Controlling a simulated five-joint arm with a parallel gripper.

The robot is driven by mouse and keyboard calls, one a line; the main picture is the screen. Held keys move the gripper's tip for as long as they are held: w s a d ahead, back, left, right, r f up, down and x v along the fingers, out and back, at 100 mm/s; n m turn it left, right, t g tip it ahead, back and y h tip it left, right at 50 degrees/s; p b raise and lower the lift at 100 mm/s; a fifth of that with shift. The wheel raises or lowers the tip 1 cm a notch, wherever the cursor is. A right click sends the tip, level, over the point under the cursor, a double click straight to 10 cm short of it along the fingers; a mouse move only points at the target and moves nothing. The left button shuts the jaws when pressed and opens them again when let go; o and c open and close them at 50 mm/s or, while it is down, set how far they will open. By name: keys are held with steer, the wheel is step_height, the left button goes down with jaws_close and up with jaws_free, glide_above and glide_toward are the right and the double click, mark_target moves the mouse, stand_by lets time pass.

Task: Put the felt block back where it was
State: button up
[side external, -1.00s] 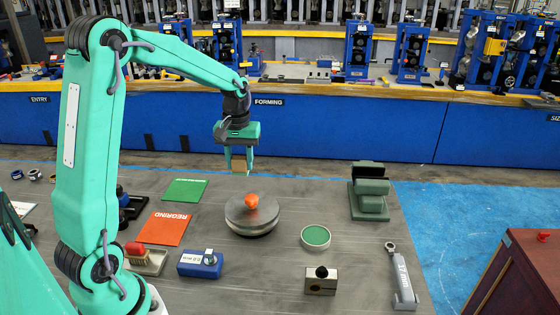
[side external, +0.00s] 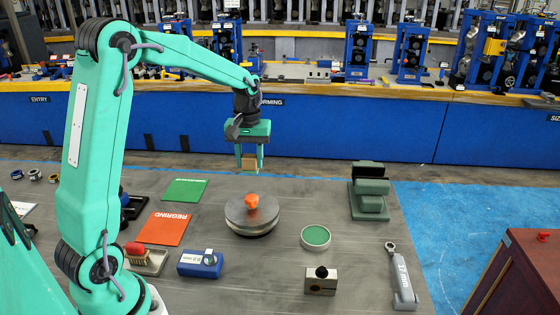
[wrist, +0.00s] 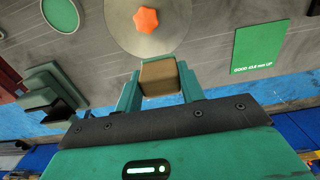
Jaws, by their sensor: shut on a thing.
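My gripper (side external: 249,164) is shut on a small tan-brown felt block (side external: 249,161) and holds it in the air above the table, behind the round grey disc (side external: 243,222) with the orange knob (side external: 252,201). In the wrist view the felt block (wrist: 160,78) sits between my two green fingers, and the grey disc (wrist: 112,33) with its orange knob (wrist: 146,20) lies just beyond it. The underside of the block is hidden in the side view.
A round green-topped pad (side external: 315,236), a green card (side external: 184,190), an orange REGRIND card (side external: 166,228), a blue block (side external: 199,265), a metal block (side external: 321,281), a dark green stand (side external: 369,194) and a grey tool (side external: 402,277) lie around the table. Bare table lies between the disc and stand.

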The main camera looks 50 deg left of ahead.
steer(key=w+d+f, duration=0.1)
steer(key=w+d, duration=0.6)
steer(key=d, duration=0.3)
steer(key=w+d+f, duration=0.2)
steer(key=w+d, duration=0.4)
steer(key=d, duration=0.4)
steer(key=w+a+f, duration=0.2)
steer(key=a, duration=0.1)
steer(key=w+a+f, duration=0.1)
steer(key=a+f, duration=0.1)
steer(key=a, duration=0.2)
steer(key=w+a+f, duration=0.2)
steer(key=a, duration=0.2)
steer(key=shift+w+f, duration=0.3)
steer(key=shift+f, duration=0.05)
steer(key=shift+f, duration=0.15)
steer(key=shift+f, duration=1.9)
steer(key=shift+f, duration=0.1)
steer(key=o, duration=0.9)
steer(key=shift+o, duration=0.2)
